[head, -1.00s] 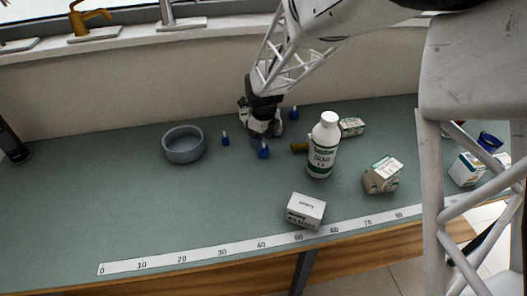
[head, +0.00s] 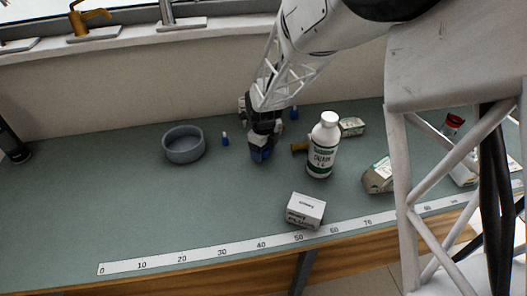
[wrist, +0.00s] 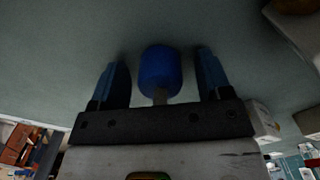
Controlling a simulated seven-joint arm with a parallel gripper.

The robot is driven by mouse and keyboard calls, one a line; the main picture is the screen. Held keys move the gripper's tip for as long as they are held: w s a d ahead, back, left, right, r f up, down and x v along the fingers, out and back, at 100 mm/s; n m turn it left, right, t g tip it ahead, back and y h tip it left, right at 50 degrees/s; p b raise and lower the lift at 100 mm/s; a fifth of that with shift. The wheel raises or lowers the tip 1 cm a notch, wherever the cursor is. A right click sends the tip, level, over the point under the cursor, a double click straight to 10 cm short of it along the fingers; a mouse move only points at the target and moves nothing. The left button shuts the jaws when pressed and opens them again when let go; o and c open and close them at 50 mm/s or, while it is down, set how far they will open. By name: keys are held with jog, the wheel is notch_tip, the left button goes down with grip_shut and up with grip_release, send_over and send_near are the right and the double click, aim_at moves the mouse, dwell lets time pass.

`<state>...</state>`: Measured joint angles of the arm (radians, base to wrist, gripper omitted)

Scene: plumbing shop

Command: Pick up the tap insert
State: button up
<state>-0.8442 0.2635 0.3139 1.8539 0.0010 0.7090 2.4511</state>
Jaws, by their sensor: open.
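A tap insert (wrist: 160,72) with a rounded blue body and a short pale stem stands between the two fingers of my gripper (wrist: 160,60) in the wrist view. A gap shows on each side, so the fingers do not touch it. In the head view my gripper (head: 261,154) is low over the bench and mostly hides this insert. Two more blue inserts show there: one left of my gripper (head: 225,139) and one behind it to the right (head: 294,113).
A grey-blue bowl (head: 184,145) stands to the left. A white bottle (head: 323,146) stands close to the right, with a brass-coloured piece (head: 299,147) beside it. A white box (head: 305,210) lies in front, near the ruler strip (head: 222,241).

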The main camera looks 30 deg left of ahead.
dwell(0.3)
jog(key=c, duration=1)
jog(key=shift+r, duration=0.2)
jog(key=shift+r, duration=0.55)
notch_tip(320, 180, up, 2)
jog(key=shift+r, duration=0.1)
jog(key=s+d, duration=0.3)
jog(key=d, duration=0.1)
jog(key=s+d+r, duration=0.1)
jog(key=s+d, duration=0.2)
jog(key=s, duration=0.1)
jog(key=s+d, duration=0.3)
jog(key=d, duration=0.1)
jog(key=shift+s+d+r, duration=0.15)
jog(key=shift+s+d, duration=0.2)
jog(key=shift+s, duration=0.05)
